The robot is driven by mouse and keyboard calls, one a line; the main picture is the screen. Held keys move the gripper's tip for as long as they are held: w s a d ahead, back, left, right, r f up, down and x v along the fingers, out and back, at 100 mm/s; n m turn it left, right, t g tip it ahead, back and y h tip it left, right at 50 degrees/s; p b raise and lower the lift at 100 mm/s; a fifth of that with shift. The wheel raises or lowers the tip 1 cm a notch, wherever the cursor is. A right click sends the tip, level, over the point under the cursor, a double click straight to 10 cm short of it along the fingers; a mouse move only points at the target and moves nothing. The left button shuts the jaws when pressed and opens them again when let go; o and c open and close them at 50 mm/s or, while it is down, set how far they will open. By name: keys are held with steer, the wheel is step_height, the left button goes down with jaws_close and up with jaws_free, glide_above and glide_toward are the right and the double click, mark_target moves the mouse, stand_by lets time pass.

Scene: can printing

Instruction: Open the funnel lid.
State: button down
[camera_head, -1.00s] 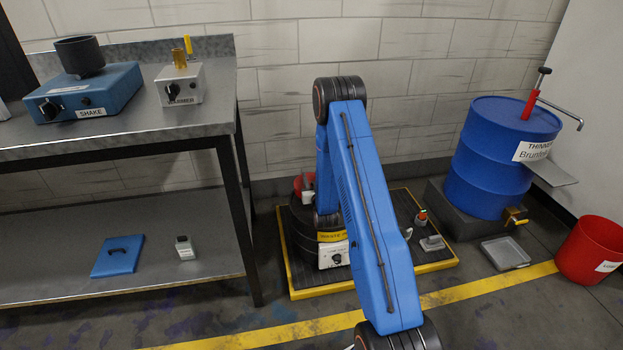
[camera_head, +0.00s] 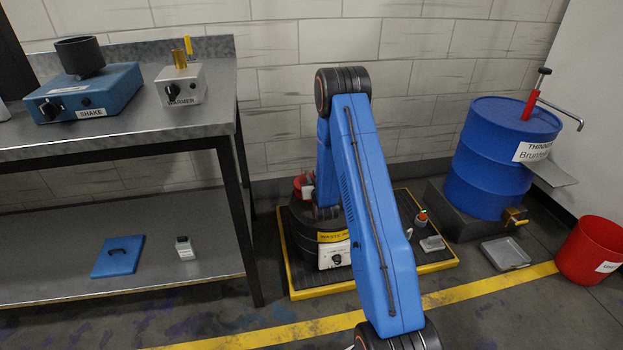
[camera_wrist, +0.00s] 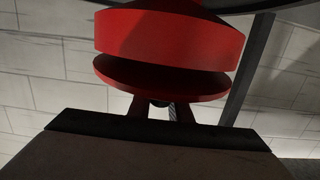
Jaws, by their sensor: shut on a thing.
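The red funnel (camera_head: 300,182) stands on the dark waste drum (camera_head: 300,225), partly hidden behind my arm in the head view. In the wrist view, the funnel's red rim (camera_wrist: 165,38) fills the upper middle. A thinner red disc, the funnel lid (camera_wrist: 160,82), lies just below it in the picture. A dark gap shows between lid and rim, wider toward the right. My gripper (camera_wrist: 160,110) is at the lid's near side, shut on the lid's handle, which is mostly hidden. The fingertips are hidden in the head view.
The drum stands on a yellow-edged pallet (camera_head: 440,266), with small items at its right. A metal workbench (camera_head: 200,128) is on the left. A blue thinner barrel (camera_head: 490,180) and a red bin (camera_head: 590,250) are on the right. A brick wall is behind.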

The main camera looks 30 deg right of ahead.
steer(key=r+g, duration=0.1)
steer(key=w+r+g, duration=0.1)
steer(key=shift+w+d+g+y, duration=0.1)
steer(key=shift+d+g+y, duration=0.1)
steer(key=shift+g+y, duration=0.1)
steer(key=shift+w+d+r+g+y, duration=0.1)
steer(key=shift+w+r+g+y, duration=0.1)
steer(key=shift+w+r+g, duration=0.3)
steer(key=shift+w+d+r+g+y, duration=0.1)
steer(key=shift+w+r+g+y, duration=0.15)
steer(key=shift+g, duration=0.45)
steer(key=w+g, duration=0.2)
steer(key=r+g+y, duration=0.1)
steer(key=shift+w+d+g, duration=0.4)
steer(key=w+g, duration=0.1)
steer(key=w+g+y, duration=0.1)
steer(key=g, duration=0.1)
steer(key=shift+d, duration=0.3)
steer(key=w+g, duration=0.2)
steer(key=w+d+g+y, duration=0.1)
steer(key=g, duration=0.1)
steer(key=shift+w+f, duration=0.1)
steer(key=shift+f, duration=0.25)
steer(key=shift+w+f, duration=0.25)
steer(key=shift+w, duration=0.05)
